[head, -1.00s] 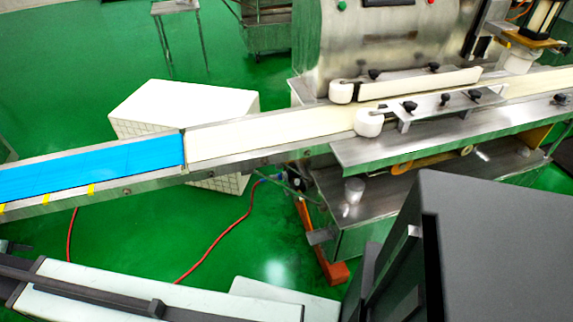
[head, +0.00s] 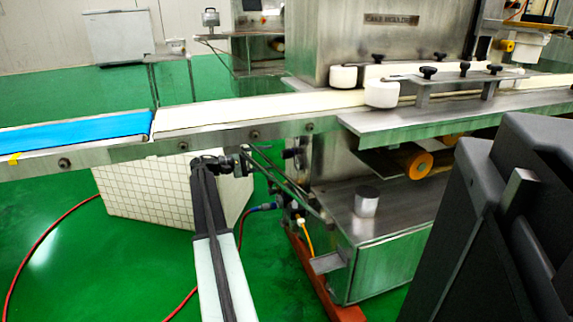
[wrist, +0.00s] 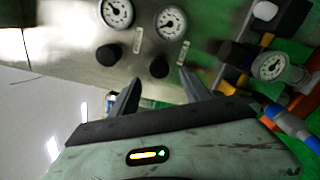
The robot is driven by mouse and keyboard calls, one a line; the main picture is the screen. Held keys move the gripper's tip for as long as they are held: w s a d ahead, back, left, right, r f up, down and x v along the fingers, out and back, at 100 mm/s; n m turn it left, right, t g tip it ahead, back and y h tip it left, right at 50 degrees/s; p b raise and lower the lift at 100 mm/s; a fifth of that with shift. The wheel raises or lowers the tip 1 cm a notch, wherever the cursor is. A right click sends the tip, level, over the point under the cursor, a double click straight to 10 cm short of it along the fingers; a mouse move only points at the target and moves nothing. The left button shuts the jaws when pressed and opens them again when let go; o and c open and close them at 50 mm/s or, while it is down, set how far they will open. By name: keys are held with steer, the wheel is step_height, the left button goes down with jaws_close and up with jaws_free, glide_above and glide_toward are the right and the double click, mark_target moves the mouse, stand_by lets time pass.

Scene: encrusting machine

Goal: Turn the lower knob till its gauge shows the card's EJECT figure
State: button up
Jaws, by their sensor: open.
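In the wrist view, my gripper (wrist: 160,77) is open, its two dark fingers pointing at a metal panel. A round black knob (wrist: 158,66) lies between and just beyond the fingertips; contact cannot be told. A white-faced gauge (wrist: 171,22) sits above it. To the left are a second black knob (wrist: 109,54) and a second gauge (wrist: 117,12). Which knob is the lower one is unclear from this angle. The gauge readings are too small to read. No card with a legible EJECT figure shows. In the head view, my arm reaches under the conveyor toward the machine.
The conveyor (head: 250,108) runs above my arm in the head view. A white tiled block (head: 150,200) stands behind the arm. The wrist view shows a third gauge (wrist: 270,66) and a blue hose fitting (wrist: 290,122) close on the right.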

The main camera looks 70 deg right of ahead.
mark_target(282, 155)
steer(key=shift+s+d+r, duration=0.1)
steer(key=shift+s, duration=0.05)
steer(key=x, duration=0.7)
steer(key=shift+d, duration=0.1)
jaws_close()
steer(key=shift+m, duration=1.1)
